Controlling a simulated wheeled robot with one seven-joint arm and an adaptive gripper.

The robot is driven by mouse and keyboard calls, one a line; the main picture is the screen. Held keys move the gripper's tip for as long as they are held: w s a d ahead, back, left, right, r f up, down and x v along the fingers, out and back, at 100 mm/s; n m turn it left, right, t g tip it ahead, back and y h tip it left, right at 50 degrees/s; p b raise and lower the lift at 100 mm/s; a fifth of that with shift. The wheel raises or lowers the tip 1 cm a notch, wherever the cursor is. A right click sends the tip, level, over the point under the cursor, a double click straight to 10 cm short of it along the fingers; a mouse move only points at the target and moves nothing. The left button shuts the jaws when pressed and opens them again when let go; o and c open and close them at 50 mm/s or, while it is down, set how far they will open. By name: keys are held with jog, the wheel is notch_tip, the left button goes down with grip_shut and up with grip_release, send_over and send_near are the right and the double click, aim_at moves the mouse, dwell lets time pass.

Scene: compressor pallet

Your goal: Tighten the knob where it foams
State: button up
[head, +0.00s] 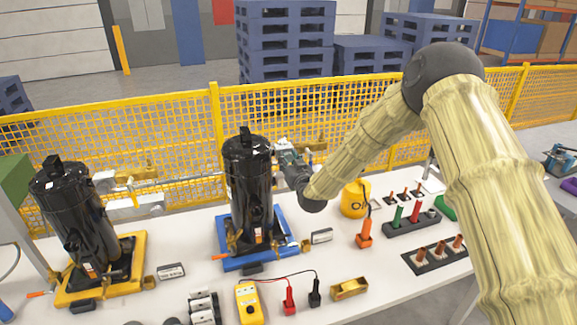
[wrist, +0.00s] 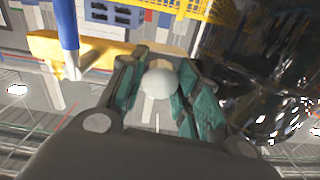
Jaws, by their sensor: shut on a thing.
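Two black compressors stand on the table, the left one (head: 75,215) on a yellow base (head: 100,285) and the right one (head: 249,185) on a blue base (head: 245,262). My gripper (head: 287,158) is at the upper right side of the right compressor; its fingers also show in the wrist view (wrist: 158,95). They are shut around a pale round thing (wrist: 160,82), apparently the knob; I cannot tell whether its white is foam. A small whitish patch (head: 281,144) shows just above the gripper in the head view. The fingers and arm hide the rest of the knob.
A yellow mesh fence (head: 165,130) runs behind the table. A yellow oil can (head: 355,198), tool racks (head: 412,222), a yellow meter (head: 249,303) and a brass block (head: 349,288) lie right and in front. The black compressor wall (wrist: 275,95) is close at right in the wrist view.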

jog(key=m+b, duration=0.2)
jog(key=b, duration=0.1)
jog(key=m+b, duration=0.3)
jog(key=b, duration=0.1)
jog(key=shift+f, duration=0.4)
jog(key=m+b, duration=0.5)
jog(key=shift+b, duration=0.4)
jog(key=m+b, duration=0.5)
jog(key=b, duration=0.1)
jog(key=m+b, duration=0.3)
jog(key=m, duration=0.1)
jog(key=shift+r+b, duration=0.3)
jog(key=shift+b, duration=0.05)
jog(key=o, duration=1)
jog(key=shift+d, duration=0.1)
jog(key=shift+r, duration=0.1)
